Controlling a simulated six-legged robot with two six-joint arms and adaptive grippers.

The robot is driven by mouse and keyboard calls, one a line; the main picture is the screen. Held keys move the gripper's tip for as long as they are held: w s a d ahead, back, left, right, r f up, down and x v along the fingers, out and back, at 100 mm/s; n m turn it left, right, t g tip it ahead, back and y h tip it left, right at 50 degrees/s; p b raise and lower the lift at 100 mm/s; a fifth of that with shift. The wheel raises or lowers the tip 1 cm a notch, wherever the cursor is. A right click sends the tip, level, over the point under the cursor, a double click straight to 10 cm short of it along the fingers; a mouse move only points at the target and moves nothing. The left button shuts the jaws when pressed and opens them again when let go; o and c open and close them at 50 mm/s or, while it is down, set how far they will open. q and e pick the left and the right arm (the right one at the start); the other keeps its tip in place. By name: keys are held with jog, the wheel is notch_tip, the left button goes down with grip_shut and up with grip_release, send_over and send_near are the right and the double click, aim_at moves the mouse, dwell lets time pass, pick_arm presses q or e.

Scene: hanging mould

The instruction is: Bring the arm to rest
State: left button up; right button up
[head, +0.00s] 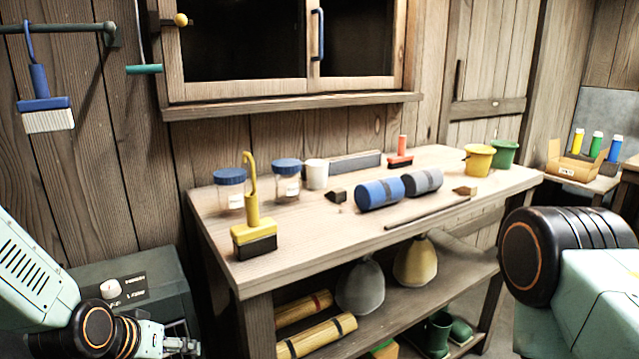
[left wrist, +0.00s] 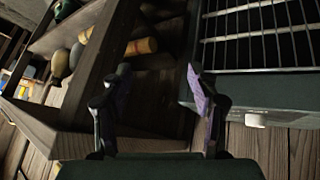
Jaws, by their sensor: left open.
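My left gripper (head: 182,347) is low at the left in the head view, beside the dark green box and in front of the bench's left leg. In the left wrist view its two fingers (left wrist: 158,78) stand apart with nothing between them. They point at the gap between the bench's leg and a grilled box. My right arm shows only as a large dark joint and pale green link at the right edge; its gripper is out of the picture.
The wooden bench (head: 300,248) holds a yellow brush (head: 254,232), jars, two rolls and buckets. A dark green box (head: 150,285) stands left of it; its grilled top (left wrist: 265,40) shows in the wrist view. A blue brush (head: 45,105) hangs from a rail.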

pick_arm(q)
jog(key=s+d+f+g, duration=0.1)
jog(key=s+f+g, duration=0.1)
jog(key=s+f, duration=0.4)
jog(key=s+d+f+g+y, duration=0.1)
jog(key=s+f, duration=0.5)
jog(key=s, duration=0.9)
jog(key=s+d+f+g+y, duration=0.1)
jog(key=s+f+g, duration=0.3)
jog(key=s, duration=0.7)
notch_tip(320, 180, down, 2)
jog(key=shift+f+m, duration=0.2)
jog(key=shift+m, duration=0.2)
jog(key=shift+s+d, duration=0.1)
